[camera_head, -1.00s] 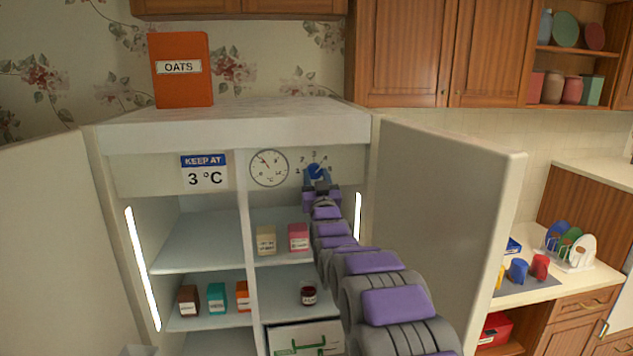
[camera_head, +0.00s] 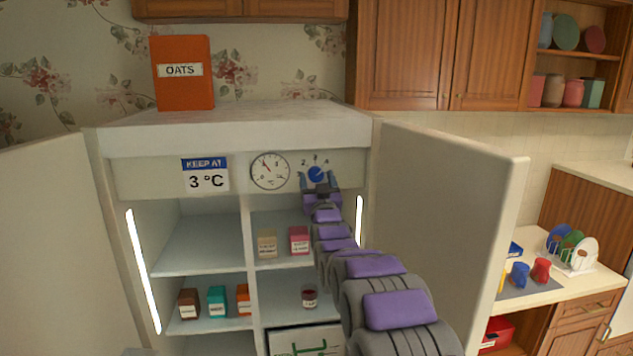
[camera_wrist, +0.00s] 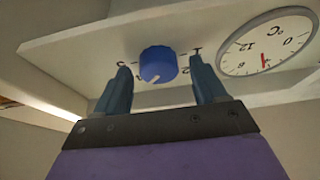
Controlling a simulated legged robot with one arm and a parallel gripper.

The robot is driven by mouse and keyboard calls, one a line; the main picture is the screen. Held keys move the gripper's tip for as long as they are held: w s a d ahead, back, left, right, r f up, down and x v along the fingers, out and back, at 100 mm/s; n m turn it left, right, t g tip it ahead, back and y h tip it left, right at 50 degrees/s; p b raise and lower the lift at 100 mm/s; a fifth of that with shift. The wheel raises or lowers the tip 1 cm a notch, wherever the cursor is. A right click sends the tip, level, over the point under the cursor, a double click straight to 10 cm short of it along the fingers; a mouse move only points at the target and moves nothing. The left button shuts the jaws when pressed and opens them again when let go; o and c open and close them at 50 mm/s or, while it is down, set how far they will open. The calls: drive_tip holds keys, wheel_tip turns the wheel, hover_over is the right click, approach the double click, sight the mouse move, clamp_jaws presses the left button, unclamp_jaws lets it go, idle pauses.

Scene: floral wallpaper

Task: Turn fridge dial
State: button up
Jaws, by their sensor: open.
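The blue fridge dial (camera_head: 316,174) sits on the upper panel of the open fridge, with numbers around it. It also shows in the wrist view (camera_wrist: 158,64), with a white pointer mark. My gripper (camera_head: 319,180) is just below the dial. In the wrist view my gripper (camera_wrist: 162,80) is open, one finger on each side of the dial and apart from it. A round thermometer gauge (camera_head: 269,171) with a red needle is left of the dial. The sign (camera_head: 205,174) reads "KEEP AT 3 °C". The gauge also shows in the wrist view (camera_wrist: 266,42).
The open fridge door (camera_head: 450,220) stands right of my arm, and another door (camera_head: 60,240) is at left. Jars and boxes stand on the shelves below. An orange oats box (camera_head: 183,90) stands on top of the fridge.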

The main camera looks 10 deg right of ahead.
drive_tip(key=shift+s+f, duration=0.3)
drive_tip(key=shift+s, duration=0.1)
drive_tip(key=v, duration=1.6)
drive_tip(key=shift+s+f+b, duration=0.1)
drive_tip(key=shift+f+b, duration=0.05)
drive_tip(key=shift+b, duration=0.15)
drive_tip(key=s+f+g+b, duration=0.4)
drive_tip(key=s+f+g, duration=0.9)
drive_tip(key=s+f, duration=0.55)
drive_tip(key=s+f+g+b, duration=0.1)
drive_tip(key=s+f+g, duration=0.1)
drive_tip(key=s, duration=0.8)
drive_tip(key=s+f+g+b, duration=0.1)
drive_tip(key=s+f+g, duration=0.2)
drive_tip(key=s, duration=0.8)
drive_tip(key=s+f+g+b, duration=0.1)
drive_tip(key=s+f+g, duration=0.1)
drive_tip(key=s+g, duration=0.4)
drive_tip(key=s, duration=0.4)
drive_tip(key=shift+s+f, duration=0.25)
drive_tip(key=shift+s, duration=0.05)
